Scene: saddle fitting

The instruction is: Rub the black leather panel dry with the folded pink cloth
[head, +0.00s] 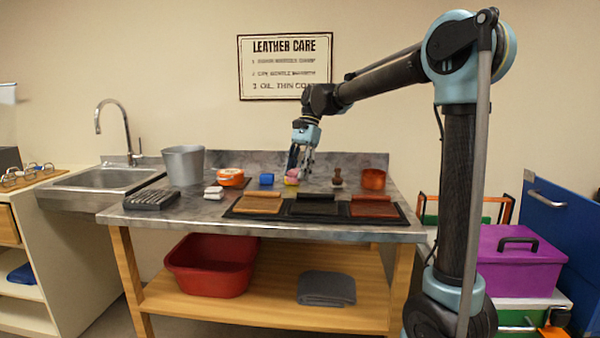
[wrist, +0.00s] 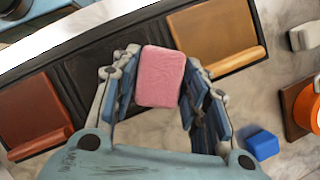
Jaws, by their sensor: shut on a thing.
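The folded pink cloth (wrist: 161,77) is held between the fingers of my gripper (wrist: 160,90) in the wrist view. In the head view my gripper (head: 301,165) points down over the back part of the table, behind the panels, and a bit of the pink cloth (head: 293,173) shows beside its fingers. The black leather panel (head: 315,208) lies in the middle of a dark tray, between a tan panel and a reddish-brown panel. It also shows in the wrist view (wrist: 95,73), partly hidden by the cloth and fingers. I cannot tell the cloth's exact height.
The tan panel (head: 258,205) and reddish-brown panel (head: 374,209) flank the black one. A blue block (head: 266,179), an orange tin (head: 230,177), a grey bucket (head: 184,165), a wooden stamp-like tool (head: 337,178) and a copper pot (head: 373,179) stand around the tabletop.

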